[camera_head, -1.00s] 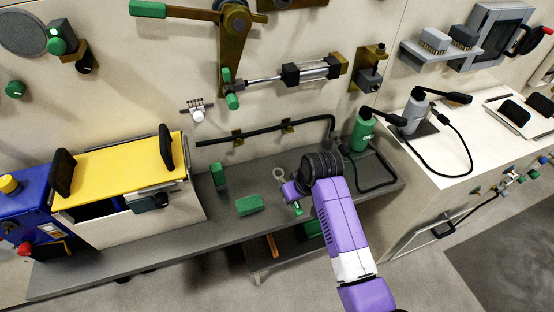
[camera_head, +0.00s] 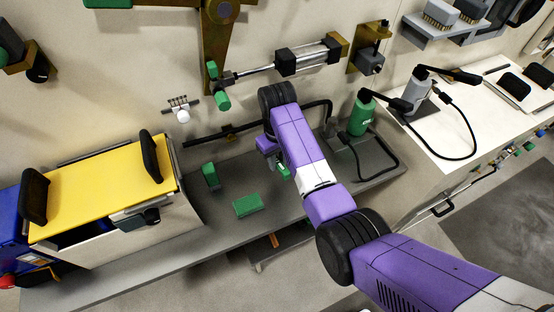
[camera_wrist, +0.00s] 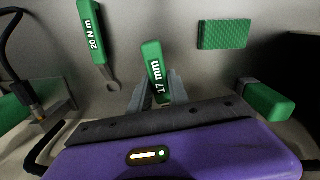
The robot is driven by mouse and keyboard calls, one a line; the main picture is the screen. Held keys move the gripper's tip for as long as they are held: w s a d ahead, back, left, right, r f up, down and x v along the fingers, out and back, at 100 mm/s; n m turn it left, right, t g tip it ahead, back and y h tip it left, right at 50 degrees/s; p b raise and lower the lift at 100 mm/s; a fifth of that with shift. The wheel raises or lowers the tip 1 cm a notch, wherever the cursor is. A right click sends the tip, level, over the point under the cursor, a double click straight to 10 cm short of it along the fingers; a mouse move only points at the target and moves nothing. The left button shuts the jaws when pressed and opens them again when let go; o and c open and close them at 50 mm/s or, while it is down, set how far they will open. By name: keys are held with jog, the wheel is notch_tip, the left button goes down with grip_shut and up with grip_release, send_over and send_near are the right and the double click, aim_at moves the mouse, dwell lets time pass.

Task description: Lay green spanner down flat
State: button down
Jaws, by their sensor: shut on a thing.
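In the wrist view the green spanner (camera_wrist: 154,62), marked "17 mm", stands between the two grey fingers of my gripper (camera_wrist: 157,92), which is shut on it. Its green end points away from the palm, and its lower part is hidden by the fingers and palm. A second green-handled tool (camera_wrist: 90,32), marked "20 N m", is to the left, apart from the gripper. In the head view my gripper (camera_head: 277,163) is over the grey bench and mostly hidden by my arm. A bit of green shows beside it, but I cannot tell which tool it is.
A green textured block (camera_head: 247,205) lies on the grey bench (camera_head: 225,235), with a smaller green block (camera_head: 210,176) behind it. A green bottle-like tool (camera_head: 361,115) and black cable stand at right. A yellow-topped box (camera_head: 105,185) stands at left. Bare bench lies in front of the blocks.

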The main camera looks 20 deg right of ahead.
aim_at(278, 179)
jog(key=shift+f+b, duration=1.75)
jog(key=shift+f, duration=1.35)
jog(key=shift+f+b, duration=0.4)
jog(key=shift+f, duration=0.2)
jog(key=c, duration=1.1)
grip_release()
jog(key=shift+c, duration=0.2)
notch_tip(278, 179, up, 8)
jog(key=shift+f, duration=0.1)
